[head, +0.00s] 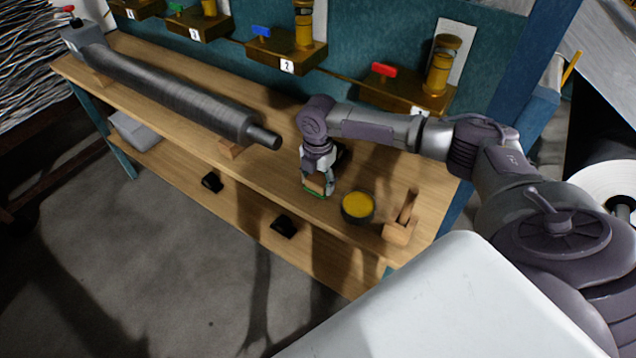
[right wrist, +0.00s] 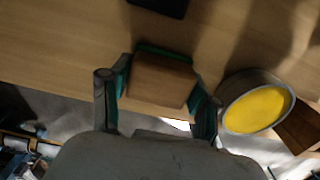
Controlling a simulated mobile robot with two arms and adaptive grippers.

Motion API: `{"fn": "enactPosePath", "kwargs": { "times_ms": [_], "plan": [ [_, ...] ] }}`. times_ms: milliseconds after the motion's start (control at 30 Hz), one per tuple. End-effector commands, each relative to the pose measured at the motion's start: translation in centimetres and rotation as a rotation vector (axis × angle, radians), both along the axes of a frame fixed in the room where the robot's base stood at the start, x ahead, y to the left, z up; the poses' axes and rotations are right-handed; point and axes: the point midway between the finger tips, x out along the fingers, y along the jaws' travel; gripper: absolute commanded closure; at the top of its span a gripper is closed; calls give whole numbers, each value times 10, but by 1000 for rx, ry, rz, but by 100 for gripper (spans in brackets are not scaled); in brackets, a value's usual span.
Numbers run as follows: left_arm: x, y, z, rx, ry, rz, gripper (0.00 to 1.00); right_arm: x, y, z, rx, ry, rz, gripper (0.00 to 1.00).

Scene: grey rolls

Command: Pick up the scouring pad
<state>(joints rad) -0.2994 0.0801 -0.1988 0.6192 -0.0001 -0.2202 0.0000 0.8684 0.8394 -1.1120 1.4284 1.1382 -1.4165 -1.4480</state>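The scouring pad (head: 315,184) is a small brown block with a green edge underneath. It is at the front edge of the wooden bench top. My right gripper (head: 318,175) reaches down over it. In the right wrist view the scouring pad (right wrist: 161,80) is between the two fingers of my right gripper (right wrist: 160,85), whose teal inner faces lie against its two sides. A green strip shows along its far edge. I cannot tell whether it touches the bench. My left gripper is not in view.
A round dark tin with yellow contents (head: 358,207) stands close to the right of the pad, and a wooden block tool (head: 400,228) beyond it. A long grey roller (head: 170,90) lies on the bench to the left. A lower shelf (head: 245,215) sticks out below.

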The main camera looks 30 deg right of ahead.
Motion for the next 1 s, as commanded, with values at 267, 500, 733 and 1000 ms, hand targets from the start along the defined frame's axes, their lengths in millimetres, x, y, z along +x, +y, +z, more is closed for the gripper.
{"fn": "enactPosePath", "kwargs": {
  "times_ms": [267,500,733,1000],
  "plan": [
    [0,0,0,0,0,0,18,-1,0,-2,0,2,0,75],
    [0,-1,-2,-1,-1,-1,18,0,0,10,1,-1,-1,76],
    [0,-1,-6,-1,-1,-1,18,1,0,57,0,-3,1,76],
    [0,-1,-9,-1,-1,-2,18,0,0,95,0,-1,0,76]
  ]
}}
